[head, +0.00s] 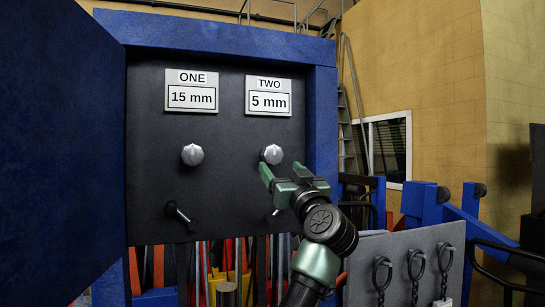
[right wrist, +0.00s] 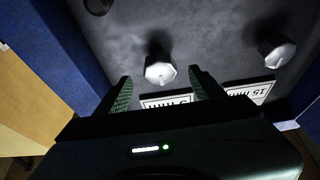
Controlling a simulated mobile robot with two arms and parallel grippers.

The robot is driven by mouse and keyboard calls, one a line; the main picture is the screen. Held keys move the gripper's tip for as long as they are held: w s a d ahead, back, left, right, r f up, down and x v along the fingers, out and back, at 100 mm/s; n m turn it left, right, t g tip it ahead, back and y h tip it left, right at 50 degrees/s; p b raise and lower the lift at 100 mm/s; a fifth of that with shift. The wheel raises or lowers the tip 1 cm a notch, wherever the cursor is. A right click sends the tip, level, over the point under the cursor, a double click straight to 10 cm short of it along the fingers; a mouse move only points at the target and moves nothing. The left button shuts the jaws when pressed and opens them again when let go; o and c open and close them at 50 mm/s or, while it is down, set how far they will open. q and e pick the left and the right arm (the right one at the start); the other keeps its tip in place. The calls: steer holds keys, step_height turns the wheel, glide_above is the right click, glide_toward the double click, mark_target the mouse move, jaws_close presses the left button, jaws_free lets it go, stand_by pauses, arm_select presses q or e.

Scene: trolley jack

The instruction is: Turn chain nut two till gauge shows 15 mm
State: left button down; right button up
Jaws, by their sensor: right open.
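Chain nut two (head: 272,154) is a pale grey faceted knob on the dark panel (head: 232,190), under the gauge marked TWO (head: 268,103), which reads 5 mm. My right gripper (head: 281,170) is open just below and in front of this nut. In the right wrist view the nut (right wrist: 160,70) shows between the two green-padded fingers, with visible gaps to both sides; I cannot tell how far ahead of the fingertips it is. The gauge labels are upside down there and partly hidden by the gripper. My left gripper is not in view.
Nut one (head: 193,154) sits to the left under gauge ONE (head: 191,97), reading 15 mm. A lever (head: 178,212) juts out below it; another is partly hidden behind my right gripper. A blue frame (head: 323,120) edges the panel. Chains hang from a grey plate (head: 400,262) at right.

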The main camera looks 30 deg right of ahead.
mark_target(275, 157)
steer(key=shift+w+d+r, duration=0.1)
steer(key=shift+w+r, duration=0.1)
steer(key=shift+r, duration=0.3)
steer(key=p+x, duration=0.4)
steer(key=x, duration=0.2)
steer(key=shift+w+d, duration=0.1)
steer(key=shift+w, duration=0.05)
steer(key=shift+w+d+p, duration=0.1)
steer(key=shift+w+p, duration=0.2)
steer(key=shift+w, duration=0.1)
